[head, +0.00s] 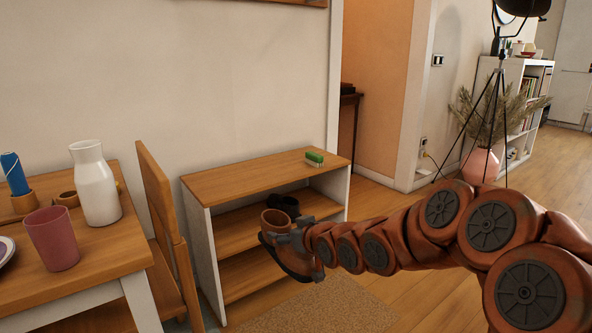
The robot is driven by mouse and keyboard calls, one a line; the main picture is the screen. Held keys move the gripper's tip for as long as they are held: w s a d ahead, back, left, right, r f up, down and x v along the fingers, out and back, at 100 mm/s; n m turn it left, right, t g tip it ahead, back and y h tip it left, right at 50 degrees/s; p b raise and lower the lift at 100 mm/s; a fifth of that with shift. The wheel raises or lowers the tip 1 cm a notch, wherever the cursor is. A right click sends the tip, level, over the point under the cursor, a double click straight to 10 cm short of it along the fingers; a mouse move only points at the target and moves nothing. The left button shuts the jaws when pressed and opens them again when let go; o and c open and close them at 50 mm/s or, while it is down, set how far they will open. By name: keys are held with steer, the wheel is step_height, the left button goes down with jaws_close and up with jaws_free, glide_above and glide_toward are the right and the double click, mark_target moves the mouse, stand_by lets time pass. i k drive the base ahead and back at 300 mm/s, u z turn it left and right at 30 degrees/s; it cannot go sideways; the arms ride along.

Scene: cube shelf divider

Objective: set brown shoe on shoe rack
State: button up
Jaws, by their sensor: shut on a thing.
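The brown shoe (287,256) is an ankle-high boot with a dark sole. My gripper (293,240) is shut on it near its upper part and holds it in front of the shoe rack's open side. The shoe rack (250,182) is a low wooden unit with white sides, a top board and lower shelves. The boot overlaps the shelves in the picture, and I cannot tell whether it touches one. A pair of dark shoes (284,204) lies on the middle shelf behind the boot. The fingertips are partly hidden against the boot.
A wooden chair (168,220) and a table (100,245) with a white vase (95,185) and a pink cup (52,238) stand close at the left. A rug (325,305) lies in front of the rack.

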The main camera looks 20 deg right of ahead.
mark_target(259, 172)
steer(key=z, duration=2.05)
steer(key=i, duration=2)
steer(key=u, duration=3.5)
